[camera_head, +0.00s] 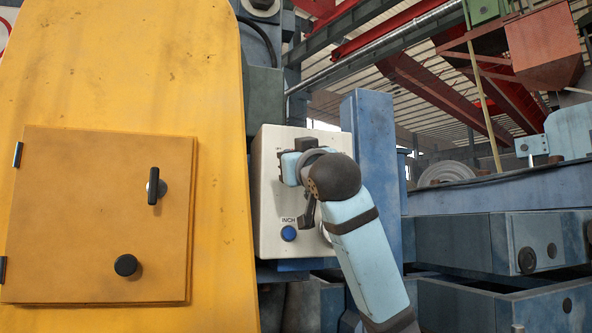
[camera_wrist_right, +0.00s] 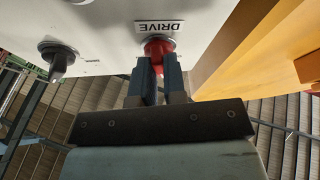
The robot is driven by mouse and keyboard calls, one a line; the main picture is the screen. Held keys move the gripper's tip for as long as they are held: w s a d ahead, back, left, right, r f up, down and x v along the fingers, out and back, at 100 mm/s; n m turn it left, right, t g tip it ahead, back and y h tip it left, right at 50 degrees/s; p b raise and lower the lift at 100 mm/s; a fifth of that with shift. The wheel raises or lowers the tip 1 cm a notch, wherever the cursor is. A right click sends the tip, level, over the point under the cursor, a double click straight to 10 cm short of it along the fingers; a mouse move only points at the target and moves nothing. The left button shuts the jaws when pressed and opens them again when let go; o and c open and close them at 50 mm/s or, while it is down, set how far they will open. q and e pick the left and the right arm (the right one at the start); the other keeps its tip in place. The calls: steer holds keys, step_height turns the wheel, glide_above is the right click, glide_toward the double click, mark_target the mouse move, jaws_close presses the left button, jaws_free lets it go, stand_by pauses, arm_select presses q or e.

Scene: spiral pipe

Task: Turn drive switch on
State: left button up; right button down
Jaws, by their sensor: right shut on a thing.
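The white control box (camera_head: 275,220) stands just right of the yellow housing. In the right wrist view, the red drive switch (camera_wrist_right: 158,46) sits on the white panel (camera_wrist_right: 105,25), beside an upside-down DRIVE label (camera_wrist_right: 157,27). My right gripper (camera_wrist_right: 159,64) has its two dark fingers closed around the red switch. In the head view, my right gripper (camera_head: 290,168) is at the upper left of the box face, and my wrist hides part of that face and the red switch. My left gripper is in neither view.
A blue button (camera_head: 288,233) marked INCH is low on the box. A black knob (camera_wrist_right: 58,58) is on the panel in the wrist view. The yellow housing (camera_head: 120,80) with its door (camera_head: 90,220) stands close at left. Blue machinery (camera_head: 450,235) fills the right side.

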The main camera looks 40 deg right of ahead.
steer(key=shift+a+r+m+g+h+b, duration=0.15)
steer(key=shift+m+g+h+b, duration=0.55)
steer(key=shift+m, duration=2)
steer(key=shift+r+m+g+h+b, duration=0.1)
steer(key=shift+m+g+h, duration=0.65)
steer(key=shift+m+h, duration=1.45)
steer(key=shift+a+r+m+g+h+b, duration=0.15)
steer(key=shift+m+g+h+b, duration=0.4)
steer(key=shift+m, duration=2.65)
steer(key=shift+d+m, duration=0.1)
steer(key=shift+m, duration=0.2)
steer(key=c, duration=1.2)
jaws_free()
steer(key=shift+w, duration=0.1)
steer(key=shift+w+f, duration=0.1)
steer(key=shift+f, duration=0.1)
